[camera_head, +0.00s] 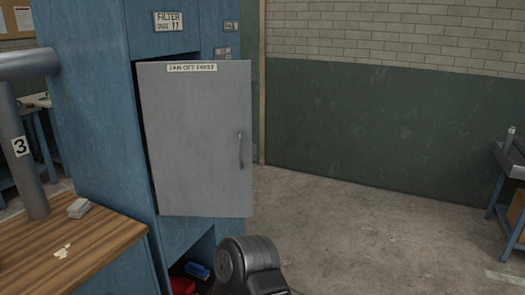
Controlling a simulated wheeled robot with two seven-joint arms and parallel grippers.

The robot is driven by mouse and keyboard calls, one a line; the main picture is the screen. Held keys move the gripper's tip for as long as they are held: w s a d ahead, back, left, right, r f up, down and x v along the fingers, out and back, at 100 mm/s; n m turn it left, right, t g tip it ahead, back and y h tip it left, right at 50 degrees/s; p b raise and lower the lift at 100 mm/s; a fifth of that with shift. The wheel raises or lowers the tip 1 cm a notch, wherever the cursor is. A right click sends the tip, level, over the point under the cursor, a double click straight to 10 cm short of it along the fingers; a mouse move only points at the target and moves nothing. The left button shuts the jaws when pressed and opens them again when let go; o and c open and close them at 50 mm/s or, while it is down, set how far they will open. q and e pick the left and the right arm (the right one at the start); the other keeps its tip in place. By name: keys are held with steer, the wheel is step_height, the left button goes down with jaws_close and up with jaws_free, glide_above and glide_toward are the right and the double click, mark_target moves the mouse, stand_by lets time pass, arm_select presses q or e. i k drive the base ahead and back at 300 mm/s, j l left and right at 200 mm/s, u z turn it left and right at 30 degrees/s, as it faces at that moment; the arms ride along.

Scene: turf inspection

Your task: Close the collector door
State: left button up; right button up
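The collector is a tall blue cabinet (95,110) left of the middle. Its grey door (195,125), labelled "FAN OFF FIRST", stands ajar. A dark gap shows along its top and left edges, and its right edge reaches out past the cabinet front. A grey bar handle (240,150) is on the right part of the door. Neither gripper shows. A dark grey rounded part at the bottom middle looks like a link of my arm, below the door and apart from the handle.
A wooden bench top (95,252) with a small grey block (78,208) is at lower left, beside a grey pipe (28,165) marked 3. A red object (183,286) and a blue one (197,270) lie low under the door. The concrete floor (340,220) at right is clear.

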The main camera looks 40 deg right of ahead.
mark_target(197, 115)
steer(key=z, duration=1)
